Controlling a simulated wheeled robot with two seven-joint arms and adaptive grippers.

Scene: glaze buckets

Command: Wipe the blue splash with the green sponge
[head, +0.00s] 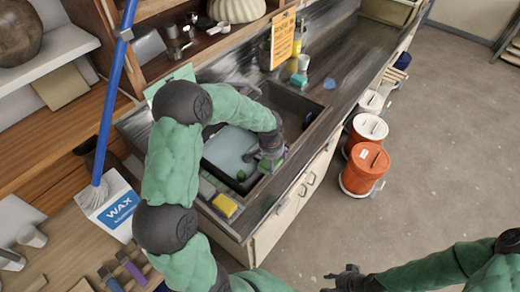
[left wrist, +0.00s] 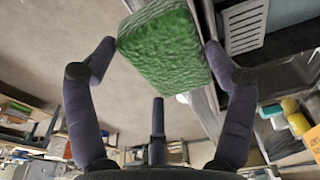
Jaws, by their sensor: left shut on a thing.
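The green sponge (left wrist: 165,45) is gripped between the fingertips of my left gripper (left wrist: 161,50) in the left wrist view. In the head view, this gripper (head: 266,150) is over the front edge of the sink, with a bit of the green sponge (head: 276,163) showing beside its dark fingers. The blue splash (head: 329,83) is a small patch on the grey counter, up and to the right of the left gripper and apart from it. My right gripper (head: 342,279) is at the bottom edge, over the floor, with its fingers spread and nothing between them.
The sink has a basin of pale water (head: 228,150) and a dark basin (head: 290,107). A yellow sponge (head: 224,205) lies on the near counter. Bottles (head: 301,66) and an orange sign (head: 283,38) stand behind the splash. Orange buckets (head: 365,170) stand on the floor to the right.

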